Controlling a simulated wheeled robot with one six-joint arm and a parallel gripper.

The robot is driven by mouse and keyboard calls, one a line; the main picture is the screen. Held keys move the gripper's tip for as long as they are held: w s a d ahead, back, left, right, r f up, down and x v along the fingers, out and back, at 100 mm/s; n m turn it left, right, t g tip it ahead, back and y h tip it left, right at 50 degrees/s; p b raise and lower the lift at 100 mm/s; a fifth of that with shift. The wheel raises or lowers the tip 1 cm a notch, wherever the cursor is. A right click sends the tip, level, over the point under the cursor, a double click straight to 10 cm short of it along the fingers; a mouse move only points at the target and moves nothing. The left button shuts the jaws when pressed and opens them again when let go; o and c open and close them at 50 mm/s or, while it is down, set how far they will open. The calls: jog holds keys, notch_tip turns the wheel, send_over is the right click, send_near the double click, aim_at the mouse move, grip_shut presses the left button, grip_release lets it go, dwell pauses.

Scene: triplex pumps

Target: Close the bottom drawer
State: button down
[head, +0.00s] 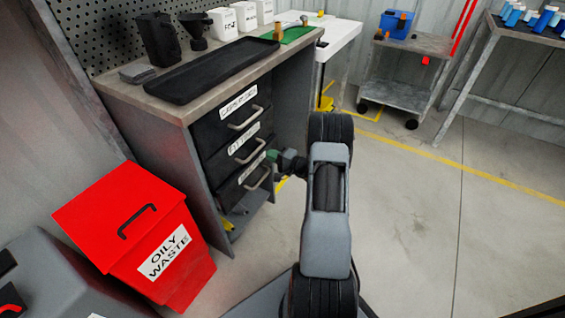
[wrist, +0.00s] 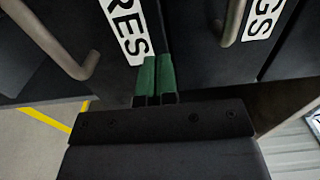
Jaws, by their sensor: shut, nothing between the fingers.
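The bottom drawer (head: 237,190) is the lowest of three dark drawers in the cabinet, with a white label and a grey bar handle (head: 259,179). Its front looks about level with the drawers above; a small gap is hard to tell. In the wrist view, its label (wrist: 129,30) ends in "RES" and its handle (wrist: 62,42) is at left. My gripper (head: 272,155) has green fingertips, which are shut and empty. In the wrist view the fingertips (wrist: 157,72) are at the bottom drawer's front, beside the label; contact is unclear.
The middle drawer (head: 225,156) and its handle (wrist: 234,22) are just above my fingertips. A red oily waste bin (head: 130,225) stands left of the cabinet. A black tray (head: 210,72) lies on the cabinet top. The floor (head: 440,220) at right is clear; a cart (head: 405,85) stands behind.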

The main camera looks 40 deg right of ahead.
aim_at(263, 150)
jog(key=shift+x, duration=1)
jog(key=shift+x, duration=1.15)
jog(key=shift+r, duration=0.2)
